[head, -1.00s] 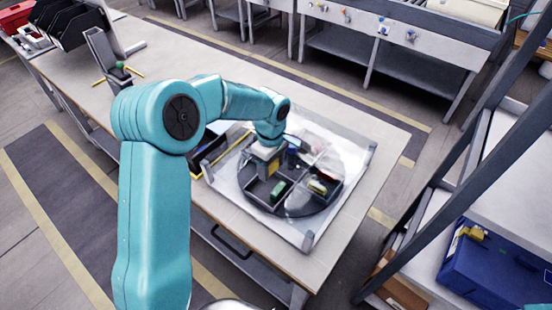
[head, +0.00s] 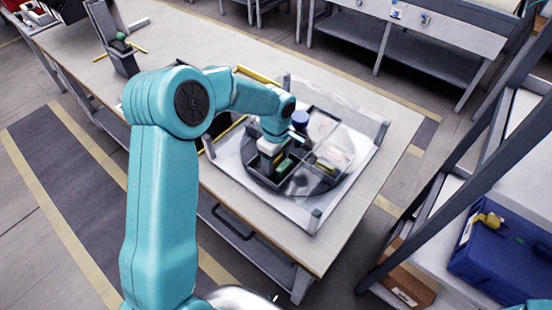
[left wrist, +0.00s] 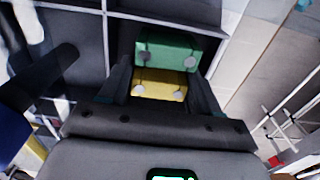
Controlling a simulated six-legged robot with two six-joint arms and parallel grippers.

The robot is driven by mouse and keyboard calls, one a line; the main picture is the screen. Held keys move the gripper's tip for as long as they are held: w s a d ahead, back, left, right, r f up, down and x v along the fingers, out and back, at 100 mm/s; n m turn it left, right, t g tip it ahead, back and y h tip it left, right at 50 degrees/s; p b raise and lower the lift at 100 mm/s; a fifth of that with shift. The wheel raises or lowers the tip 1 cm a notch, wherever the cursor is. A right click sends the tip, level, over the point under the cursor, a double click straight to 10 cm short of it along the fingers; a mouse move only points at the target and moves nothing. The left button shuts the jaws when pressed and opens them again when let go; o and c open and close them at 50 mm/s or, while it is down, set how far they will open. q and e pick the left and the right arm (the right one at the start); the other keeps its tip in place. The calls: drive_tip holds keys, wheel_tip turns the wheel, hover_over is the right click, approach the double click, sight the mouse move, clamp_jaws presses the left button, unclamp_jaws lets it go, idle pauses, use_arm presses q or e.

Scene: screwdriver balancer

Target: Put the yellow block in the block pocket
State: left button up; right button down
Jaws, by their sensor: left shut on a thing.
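My left gripper (head: 268,160) is shut on the yellow block (left wrist: 158,86), which shows between its fingers in the left wrist view. The gripper reaches down into the round dark divided tray (head: 262,178) in the head view. A green block (left wrist: 166,48) stands just beyond the yellow block, in a dark-walled compartment; it also shows beside the gripper in the head view (head: 284,165). The two blocks look very close; I cannot tell whether they touch. The yellow block's underside is hidden. My right gripper is not in view.
A clear lid (head: 335,147) covers part of the round tray, with pale items under it. A blue round thing (head: 300,118) stands at the tray's back. A pale square frame with corner posts (head: 315,220) surrounds the tray. Bare tabletop (head: 400,115) lies to the right.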

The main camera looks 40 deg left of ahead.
use_arm(q)
drive_tip(key=shift+s+d+r, duration=0.1)
drive_tip(key=shift+s+r, duration=0.1)
drive_tip(key=o, duration=1.4)
drive_tip(key=shift+o, duration=0.3)
drive_tip(key=shift+w+f, duration=0.15)
wheel_tip(320, 180, up, 16)
drive_tip(key=shift+r, duration=0.2)
